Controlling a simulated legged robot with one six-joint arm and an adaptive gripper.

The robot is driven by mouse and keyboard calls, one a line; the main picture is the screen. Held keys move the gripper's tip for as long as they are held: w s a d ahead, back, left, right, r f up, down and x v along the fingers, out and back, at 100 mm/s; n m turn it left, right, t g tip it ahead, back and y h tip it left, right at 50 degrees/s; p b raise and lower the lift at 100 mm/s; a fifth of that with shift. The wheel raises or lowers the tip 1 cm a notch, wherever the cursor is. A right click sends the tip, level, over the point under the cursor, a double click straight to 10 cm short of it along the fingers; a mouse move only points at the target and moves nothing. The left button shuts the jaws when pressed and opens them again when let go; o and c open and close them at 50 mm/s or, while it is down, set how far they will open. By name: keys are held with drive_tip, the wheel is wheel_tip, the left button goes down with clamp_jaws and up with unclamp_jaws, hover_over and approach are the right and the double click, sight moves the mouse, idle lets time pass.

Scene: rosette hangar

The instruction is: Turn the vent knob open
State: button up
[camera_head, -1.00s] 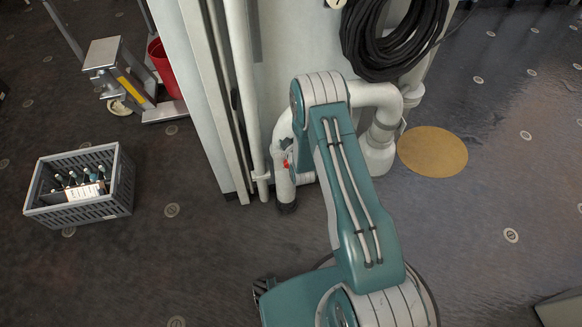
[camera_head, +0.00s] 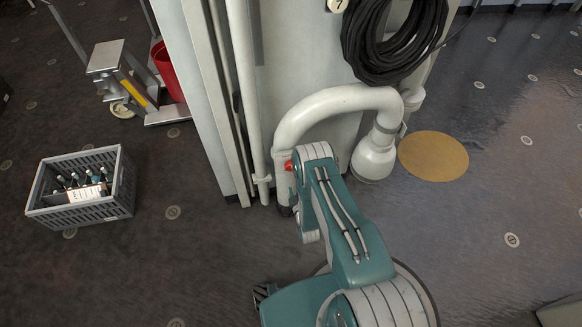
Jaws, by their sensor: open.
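A small red part (camera_head: 289,165) shows at the left upright of the bent white pipe (camera_head: 335,103), just left of my arm's elbow. It may be the vent knob, but it is too small and too covered to tell its shape or how far it is turned. My teal arm stands in front of the lower pipe, with its elbow close to the red part in the picture. My gripper does not show; the arm's end is hidden behind my own links. I cannot tell how far it is from the red part.
A pale cabinet (camera_head: 222,100) stands behind the pipe, with a black hose coil (camera_head: 395,45) hanging on it. A grey crate of bottles (camera_head: 82,208) is on the floor at left. A metal cart (camera_head: 122,75) and red bucket (camera_head: 168,70) stand behind. A tan disc (camera_head: 433,156) lies at right. Floor there is clear.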

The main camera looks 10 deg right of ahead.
drive_tip(key=w, duration=0.7)
drive_tip(key=shift+w, duration=0.4)
drive_tip(key=c, duration=1.1)
